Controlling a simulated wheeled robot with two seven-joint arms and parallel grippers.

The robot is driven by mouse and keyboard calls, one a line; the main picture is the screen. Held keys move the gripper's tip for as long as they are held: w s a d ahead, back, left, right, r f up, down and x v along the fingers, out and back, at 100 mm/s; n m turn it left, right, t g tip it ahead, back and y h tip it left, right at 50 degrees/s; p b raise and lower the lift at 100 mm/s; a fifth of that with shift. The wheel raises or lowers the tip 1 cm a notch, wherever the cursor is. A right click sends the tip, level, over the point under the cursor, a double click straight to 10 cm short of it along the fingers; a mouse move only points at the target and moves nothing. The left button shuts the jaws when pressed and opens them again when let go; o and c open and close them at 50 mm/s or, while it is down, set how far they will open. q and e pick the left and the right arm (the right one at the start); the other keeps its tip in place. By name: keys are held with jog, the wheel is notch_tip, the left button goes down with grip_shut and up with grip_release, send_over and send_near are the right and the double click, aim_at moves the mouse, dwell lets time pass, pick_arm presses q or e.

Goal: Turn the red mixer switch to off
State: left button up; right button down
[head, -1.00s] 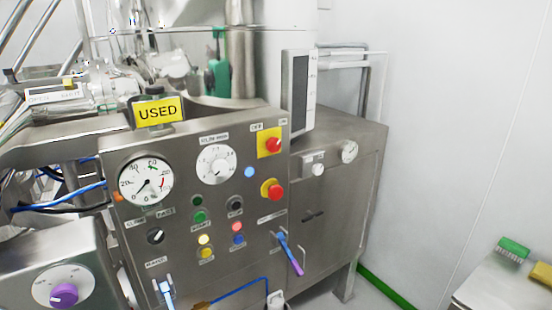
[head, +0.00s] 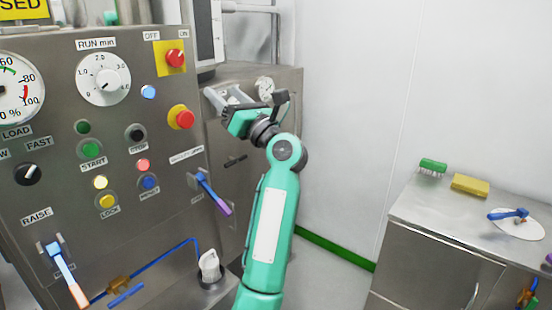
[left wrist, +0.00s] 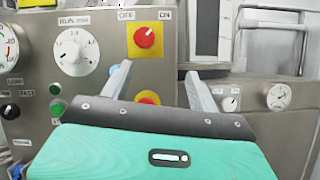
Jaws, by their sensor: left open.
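The red mixer switch (head: 176,58) is a round red knob on a yellow plate with OFF and ON labels, high on the steel panel. It also shows in the left wrist view (left wrist: 145,37), where its pale mark seems to point up and right, towards ON. My left gripper (head: 222,94) is open and empty, below and to the right of the switch and apart from it. In the left wrist view its two spread fingers (left wrist: 156,70) reach up below the yellow plate. My right gripper is not in view.
A red button on a yellow ring (head: 184,119) sits below the switch, near my gripper. The RUN min dial (head: 103,79) is left of the switch. A screen (head: 205,32) stands just right of it.

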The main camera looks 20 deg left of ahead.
aim_at(177, 59)
pick_arm(q)
jog(key=a+r+n, duration=0.1)
jog(key=a+r, duration=0.1)
jog(key=a, duration=0.2)
jog(key=w+a+r+n+g+p, duration=0.1)
jog(key=a+r, duration=0.1)
jog(key=a, duration=0.2)
jog(key=w+a+r, duration=0.1)
jog(key=a+r, duration=0.1)
jog(key=a, duration=0.1)
jog(key=shift+a+r+n+p, duration=0.4)
jog(key=shift+w+a+r, duration=0.15)
jog(key=shift+w+a, duration=0.05)
jog(key=shift+a, duration=0.35)
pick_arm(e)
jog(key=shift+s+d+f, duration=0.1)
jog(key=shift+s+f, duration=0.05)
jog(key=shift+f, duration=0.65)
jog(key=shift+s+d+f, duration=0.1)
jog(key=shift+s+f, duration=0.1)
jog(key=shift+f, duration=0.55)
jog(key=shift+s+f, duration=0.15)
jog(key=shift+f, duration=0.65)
pick_arm(q)
jog(key=c, duration=1)
jog(key=shift+o, duration=0.2)
